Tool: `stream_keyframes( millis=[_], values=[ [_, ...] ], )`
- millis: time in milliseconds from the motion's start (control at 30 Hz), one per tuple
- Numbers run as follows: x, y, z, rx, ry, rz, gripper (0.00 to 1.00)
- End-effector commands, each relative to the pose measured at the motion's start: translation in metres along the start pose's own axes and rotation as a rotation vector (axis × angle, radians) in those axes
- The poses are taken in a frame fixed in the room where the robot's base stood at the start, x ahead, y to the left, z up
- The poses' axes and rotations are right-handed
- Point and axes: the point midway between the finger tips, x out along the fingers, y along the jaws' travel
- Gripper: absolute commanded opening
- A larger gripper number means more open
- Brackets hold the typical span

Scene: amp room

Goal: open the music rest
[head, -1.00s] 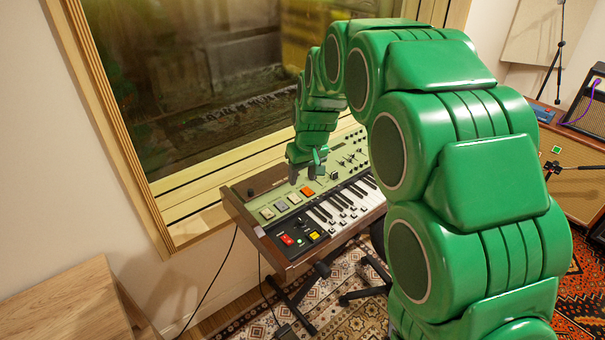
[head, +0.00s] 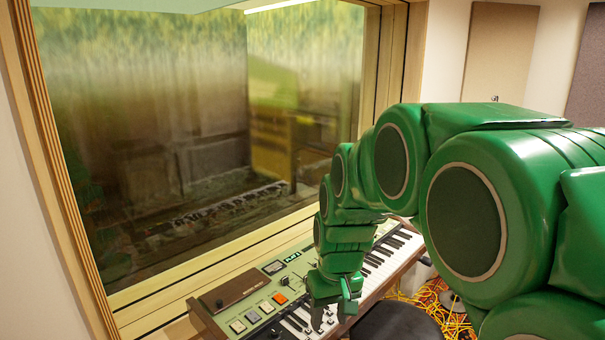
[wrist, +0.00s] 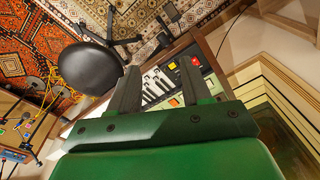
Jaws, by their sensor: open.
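A green keyboard (head: 222,328) with wooden sides stands below the window. A brown flat panel (head: 236,289), likely the music rest, lies flat on its rear left top. My gripper (head: 331,318) is open and empty, above the keys, to the right of the panel and apart from it. In the wrist view its two dark fingers (wrist: 158,75) are spread, with keys and the red and yellow buttons of the keyboard (wrist: 170,80) seen between and beyond them. The panel cannot be made out in the wrist view.
The window (head: 190,150) with its wooden ledge rises right behind the keyboard. A round black stool (wrist: 88,70) stands in front of the keyboard, with patterned rugs (wrist: 55,35) and yellow cables (head: 440,300) on the floor.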

Motion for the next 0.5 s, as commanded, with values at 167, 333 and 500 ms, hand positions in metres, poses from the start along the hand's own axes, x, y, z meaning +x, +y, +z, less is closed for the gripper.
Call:
stream_keyframes(
  millis=[167,333,500],
  values=[
    [-0.013,0.009,0.051,0.058,-0.03,0.008,0.48],
    [-0.02,0.015,0.098,0.113,-0.065,0.013,0.48],
    [-0.024,0.017,0.147,0.168,-0.101,0.02,0.48]
  ],
)
